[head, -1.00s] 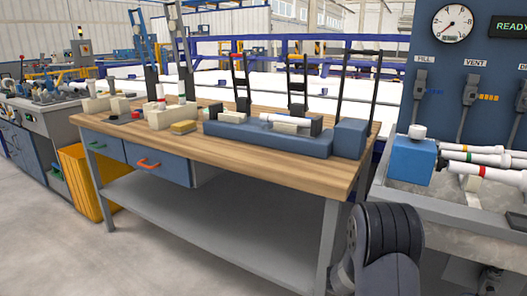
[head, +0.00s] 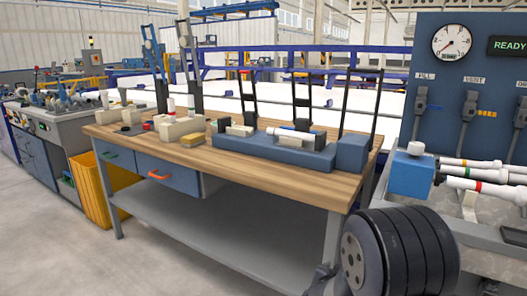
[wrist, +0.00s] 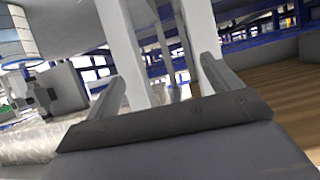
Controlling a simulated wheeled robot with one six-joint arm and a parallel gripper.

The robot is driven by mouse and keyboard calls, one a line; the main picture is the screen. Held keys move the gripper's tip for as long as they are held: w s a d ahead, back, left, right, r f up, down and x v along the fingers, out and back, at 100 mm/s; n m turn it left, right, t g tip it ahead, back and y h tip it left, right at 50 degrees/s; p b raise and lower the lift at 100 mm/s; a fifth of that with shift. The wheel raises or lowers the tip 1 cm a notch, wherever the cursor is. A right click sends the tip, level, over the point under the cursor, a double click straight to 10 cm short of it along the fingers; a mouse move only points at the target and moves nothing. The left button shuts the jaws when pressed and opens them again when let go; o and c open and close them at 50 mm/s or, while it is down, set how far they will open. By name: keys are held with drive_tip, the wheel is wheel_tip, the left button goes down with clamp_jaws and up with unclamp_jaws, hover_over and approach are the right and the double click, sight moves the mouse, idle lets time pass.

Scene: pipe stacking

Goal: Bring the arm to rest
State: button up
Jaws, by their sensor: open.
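My gripper (wrist: 164,86) shows in the wrist view with its two fingers apart and nothing between them. Pale upright posts stand beyond the fingers. In the head view only a dark, ribbed joint of my arm shows at the lower right, in front of the table's right leg. The gripper itself is not visible there. White pipes (head: 486,187) with coloured bands lie at the right, beside a blue block (head: 411,174). A short white pipe (head: 290,134) lies on the long blue fixture (head: 268,150) on the wooden table.
The wooden workbench (head: 260,174) fills the middle, its front strip bare. A yellow bin (head: 90,190) stands at its left end. A blue gauge panel (head: 470,90) rises at the right. Grey floor (head: 60,250) is clear at the front left.

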drive_tip(key=a+r+n+y+p, duration=0.1)
drive_tip(key=a+r+p, duration=0.1)
drive_tip(key=r+p, duration=0.2)
drive_tip(key=s+a+r+n+t+y+p, duration=0.1)
drive_tip(key=a+r+p, duration=0.1)
drive_tip(key=r+p, duration=0.3)
drive_tip(key=s+a+r+n+y+p, duration=0.1)
drive_tip(key=a+r+p, duration=0.1)
drive_tip(key=r+p, duration=0.3)
drive_tip(key=shift+a+r+n, duration=0.3)
drive_tip(key=shift+a+r, duration=0.1)
drive_tip(key=shift+r, duration=0.65)
